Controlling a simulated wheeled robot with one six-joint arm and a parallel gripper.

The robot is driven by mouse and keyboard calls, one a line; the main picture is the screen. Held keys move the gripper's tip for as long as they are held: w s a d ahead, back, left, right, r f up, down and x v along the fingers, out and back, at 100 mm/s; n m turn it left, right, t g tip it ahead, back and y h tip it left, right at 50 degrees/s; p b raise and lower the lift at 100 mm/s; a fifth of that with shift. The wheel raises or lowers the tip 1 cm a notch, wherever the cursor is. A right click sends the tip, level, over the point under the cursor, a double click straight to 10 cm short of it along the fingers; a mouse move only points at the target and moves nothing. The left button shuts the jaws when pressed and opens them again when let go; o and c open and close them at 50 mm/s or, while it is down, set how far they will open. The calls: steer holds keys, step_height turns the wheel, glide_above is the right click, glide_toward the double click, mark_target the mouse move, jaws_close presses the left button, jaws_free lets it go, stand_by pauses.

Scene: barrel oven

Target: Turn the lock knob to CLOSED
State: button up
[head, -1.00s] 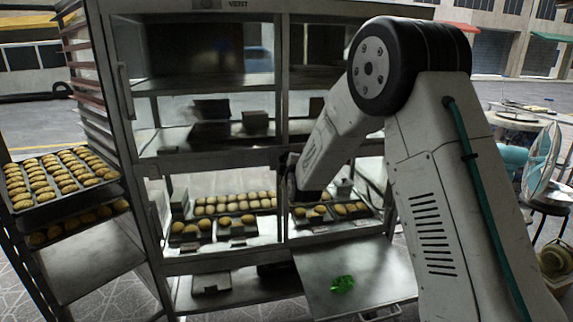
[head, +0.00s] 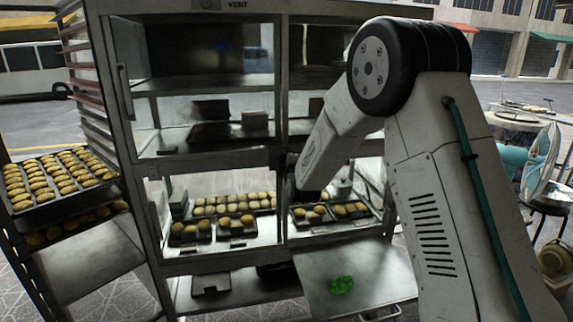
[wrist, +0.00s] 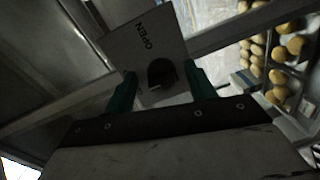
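In the wrist view, the dark lock knob (wrist: 162,73) sits on a pale plate (wrist: 140,42) marked OPEN. Other lettering on the plate is hidden or too dark to read. My gripper (wrist: 161,88) is open, with its two teal fingers apart on either side of the knob in the picture. Gaps show between the fingers and the knob, and I cannot tell how far the fingertips are from the plate. In the head view the knob and my fingers are hidden behind my arm.
A tall metal oven cabinet (head: 208,157) with shelves of bread rolls (head: 234,201) stands ahead. A rack with a roll tray (head: 58,180) is at left.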

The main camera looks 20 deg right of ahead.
steer(key=shift+s, duration=0.1)
steer(key=s, duration=0.7)
steer(key=shift+s+a+r, duration=0.3)
